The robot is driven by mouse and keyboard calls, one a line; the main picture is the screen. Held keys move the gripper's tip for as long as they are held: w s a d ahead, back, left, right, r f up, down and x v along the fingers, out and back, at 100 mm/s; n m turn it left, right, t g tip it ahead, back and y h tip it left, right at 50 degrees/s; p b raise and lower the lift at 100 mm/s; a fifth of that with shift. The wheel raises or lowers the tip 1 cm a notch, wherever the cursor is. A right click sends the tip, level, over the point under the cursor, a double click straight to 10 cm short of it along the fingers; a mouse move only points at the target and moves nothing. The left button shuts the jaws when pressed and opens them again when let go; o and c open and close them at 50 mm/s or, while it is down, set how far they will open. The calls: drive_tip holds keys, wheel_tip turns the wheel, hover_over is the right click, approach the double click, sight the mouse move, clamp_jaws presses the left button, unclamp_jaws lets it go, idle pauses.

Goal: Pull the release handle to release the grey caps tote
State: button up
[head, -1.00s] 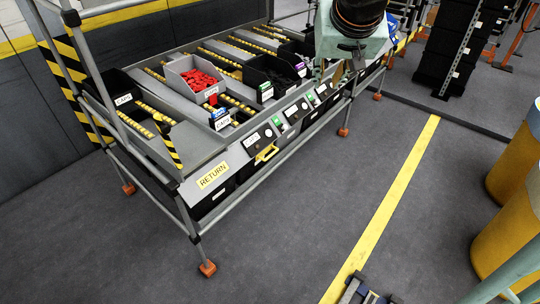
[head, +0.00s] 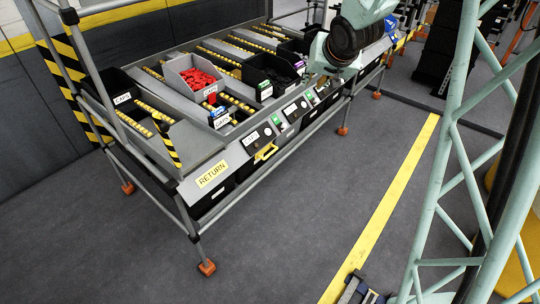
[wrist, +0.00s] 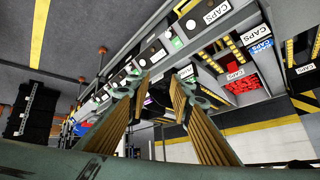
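The light grey tote (head: 178,80) holds red caps and sits on a roller lane of the rack in the head view. Its red contents also show at the right of the wrist view, under a CAPS label. Several small green and dark controls sit along that panel. My gripper (wrist: 158,92) is open, its ribbed fingers apart and nothing between them, facing the front panel. In the head view my wrist largely hides the fingers over the rack's right part.
Black totes (head: 261,75) stand right of the grey one, and another black tote (head: 121,98) is at the far left. The floor in front of the rack is clear, with a yellow line (head: 398,190).

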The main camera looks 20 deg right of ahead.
drive_tip(key=w+d+f+y, duration=0.1)
drive_tip(key=w+f+y, duration=0.1)
drive_tip(key=w+f, duration=0.65)
drive_tip(key=m+t+y+b, duration=0.1)
drive_tip(key=m+t+y, duration=0.3)
drive_tip(key=m+y, duration=0.25)
approach(270, 153)
drive_tip(key=s+d, duration=0.1)
drive_tip(key=d, duration=0.2)
drive_tip(key=shift+s+f+y, duration=0.25)
drive_tip(key=shift+s+y, duration=0.5)
drive_tip(key=shift+s, duration=0.1)
drive_tip(key=shift+w+a, duration=0.1)
drive_tip(key=shift+b+x, duration=1.25)
drive_tip(key=shift+x, duration=5.55)
drive_tip(key=shift+f, duration=0.1)
